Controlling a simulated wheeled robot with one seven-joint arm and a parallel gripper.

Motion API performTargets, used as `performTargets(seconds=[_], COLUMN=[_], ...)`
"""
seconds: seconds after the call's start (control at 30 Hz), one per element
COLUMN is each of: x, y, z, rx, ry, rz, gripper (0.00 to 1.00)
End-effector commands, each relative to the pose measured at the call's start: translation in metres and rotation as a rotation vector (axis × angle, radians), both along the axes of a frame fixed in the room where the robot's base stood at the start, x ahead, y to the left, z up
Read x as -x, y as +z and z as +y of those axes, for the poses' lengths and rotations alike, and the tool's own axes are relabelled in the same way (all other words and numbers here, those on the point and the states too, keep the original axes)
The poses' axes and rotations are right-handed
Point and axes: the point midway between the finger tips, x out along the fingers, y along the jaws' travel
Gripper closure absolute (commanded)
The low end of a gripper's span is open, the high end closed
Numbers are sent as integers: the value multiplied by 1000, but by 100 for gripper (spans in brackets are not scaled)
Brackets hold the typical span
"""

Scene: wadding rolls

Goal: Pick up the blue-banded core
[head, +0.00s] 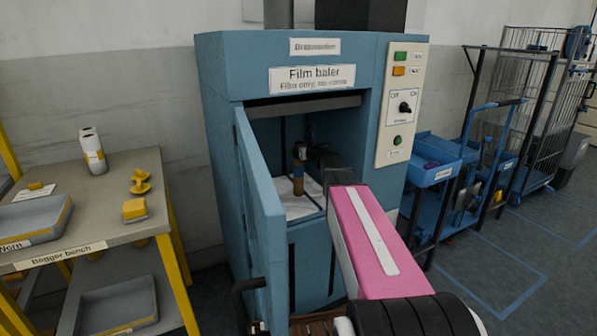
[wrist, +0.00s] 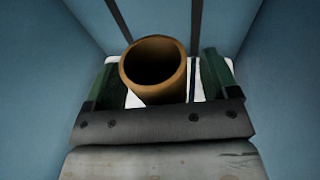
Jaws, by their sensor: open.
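The core (head: 298,181) is a brown tube with a blue band near its top, standing upright inside the open film baler (head: 225,120). In the wrist view the core (wrist: 150,92) shows its hollow open end, and no blue band can be seen there. My gripper (wrist: 160,75) is open, with one dark green finger to each side of the core and a gap at both sides. In the head view my arm reaches into the baler, and my gripper is partly hidden there.
White film (head: 300,207) covers the baler floor. The blue baler walls are close on both sides, and the open door (head: 257,215) stands left of my arm. A bench (head: 105,195) with a white roll (head: 93,152) and yellow items is at left. Blue carts (head: 430,175) are at right.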

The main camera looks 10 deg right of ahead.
Motion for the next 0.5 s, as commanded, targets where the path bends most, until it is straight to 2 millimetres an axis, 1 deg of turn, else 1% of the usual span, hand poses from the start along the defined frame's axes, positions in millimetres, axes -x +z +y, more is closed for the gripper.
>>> performTargets(seconds=[0.17,0.27,0.3,0.37,0.4,0.5], x=[0,0,0,0,0,0], y=[0,0,0,0,0,0], z=[0,0,0,0,0,0], rx=[0,0,0,0,0,0], ry=[0,0,0,0,0,0], rz=[0,0,0,0,0,0], gripper=[20,49,62,82,88,88])
